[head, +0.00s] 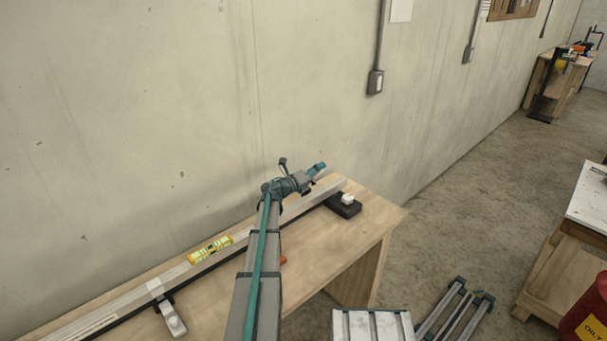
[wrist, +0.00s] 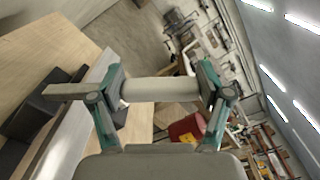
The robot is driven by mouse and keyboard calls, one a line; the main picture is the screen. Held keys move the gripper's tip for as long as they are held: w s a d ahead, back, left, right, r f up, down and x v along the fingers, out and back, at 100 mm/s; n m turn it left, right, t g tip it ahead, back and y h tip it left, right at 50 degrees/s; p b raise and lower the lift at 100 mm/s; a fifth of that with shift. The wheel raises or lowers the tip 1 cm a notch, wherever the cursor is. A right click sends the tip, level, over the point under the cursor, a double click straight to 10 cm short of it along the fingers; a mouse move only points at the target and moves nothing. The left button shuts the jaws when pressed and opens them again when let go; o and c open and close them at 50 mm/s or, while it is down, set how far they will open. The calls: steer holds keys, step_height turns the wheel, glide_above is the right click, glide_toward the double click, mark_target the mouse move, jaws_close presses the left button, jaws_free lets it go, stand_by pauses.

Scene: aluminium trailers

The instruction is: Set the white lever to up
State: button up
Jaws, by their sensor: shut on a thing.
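My gripper (wrist: 160,90) is shut on a pale bar, which looks like the white lever (wrist: 148,90). The bar lies crosswise between the two teal fingers in the wrist view, and its flat end sticks out past the left finger. I cannot see what it is fixed to. In the head view my gripper (head: 312,175) is above the far end of the long rail, by the wall, and the bar cannot be made out there.
The wooden workbench (head: 335,265) carries a long pale rail (head: 120,298), a yellow level (head: 210,249), a white-handled clamp piece (head: 172,322) and a black block with a white top (head: 345,204). The concrete wall (head: 150,120) stands close behind. A red bin (head: 590,315) is at right.

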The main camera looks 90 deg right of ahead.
steer(key=shift+d+r, duration=0.1)
steer(key=shift+r, duration=0.05)
stand_by(0.3)
steer(key=o, duration=1.7)
steer(key=shift+w, duration=0.1)
steer(key=shift+c, duration=0.2)
steer(key=v, duration=1.2)
